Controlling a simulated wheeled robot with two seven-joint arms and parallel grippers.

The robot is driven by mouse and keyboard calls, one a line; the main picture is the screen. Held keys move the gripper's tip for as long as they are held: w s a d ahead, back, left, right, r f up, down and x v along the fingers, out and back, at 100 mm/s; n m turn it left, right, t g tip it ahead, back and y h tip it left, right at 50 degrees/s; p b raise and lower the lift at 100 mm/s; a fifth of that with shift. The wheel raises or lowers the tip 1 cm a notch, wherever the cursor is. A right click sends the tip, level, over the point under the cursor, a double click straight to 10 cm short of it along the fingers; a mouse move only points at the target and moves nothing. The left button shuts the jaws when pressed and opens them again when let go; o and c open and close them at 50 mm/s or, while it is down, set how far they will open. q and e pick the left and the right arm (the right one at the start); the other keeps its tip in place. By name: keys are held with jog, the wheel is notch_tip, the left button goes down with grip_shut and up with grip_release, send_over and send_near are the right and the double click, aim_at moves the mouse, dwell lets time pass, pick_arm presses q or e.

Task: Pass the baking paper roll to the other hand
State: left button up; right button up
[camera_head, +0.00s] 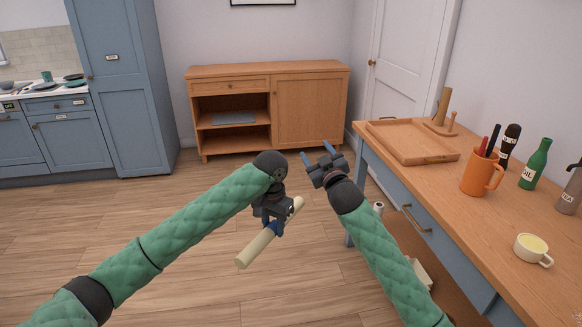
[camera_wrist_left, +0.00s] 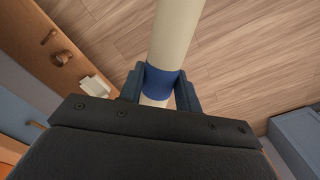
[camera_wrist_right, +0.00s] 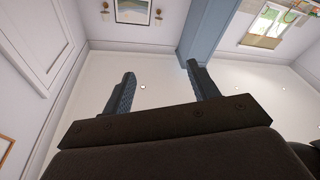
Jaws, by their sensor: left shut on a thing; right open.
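The baking paper roll (camera_head: 256,248) is a long cream cylinder with a blue band. My left gripper (camera_head: 277,226) is shut on it at the blue band and holds it tilted in the air above the floor. In the left wrist view the roll (camera_wrist_left: 176,35) passes between the fingers (camera_wrist_left: 161,88), with the longer part reaching away at the top. My right gripper (camera_head: 318,157) is open and empty, just right of and beyond the roll's upper end, fingers pointing up and away. In the right wrist view its fingers (camera_wrist_right: 160,88) have nothing between them.
A wooden counter (camera_head: 500,215) runs along the right, with a wooden tray (camera_head: 412,157), an orange mug (camera_head: 481,175), a green bottle (camera_head: 536,163) and a cup (camera_head: 533,249). A wooden cabinet (camera_head: 310,110) stands at the back wall. The floor around the arms is open.

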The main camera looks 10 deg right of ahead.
jog(key=w+a+r+n+y, duration=0.2)
jog(key=a+r+n+y, duration=0.9)
jog(key=r, duration=0.3)
jog(key=s+a+n+g+y, duration=0.3)
jog(key=a+n+g, duration=0.4)
jog(key=g, duration=0.2)
jog(key=s+a+n+g+y, duration=0.3)
jog(key=a+n+g, duration=0.4)
jog(key=g, duration=0.3)
notch_tip(320, 180, down, 11)
jog(key=d+n+g+h, duration=0.2)
jog(key=g+h, duration=0.2)
jog(key=h, duration=0.7)
jog(key=w+d+f+m+t+h, duration=0.1)
jog(key=w+d+f+m+h, duration=0.15)
jog(key=d+h, duration=0.45)
jog(key=w+d+f+m+t+h, duration=0.1)
jog(key=d+f+m+h, duration=0.25)
jog(key=d, duration=0.45)
jog(key=shift+h, duration=0.25)
jog(key=f, duration=0.4)
jog(key=d+f, duration=0.1)
jog(key=f, duration=0.7)
jog(key=shift+s+d+f, duration=0.25)
jog(key=shift+s, duration=0.1)
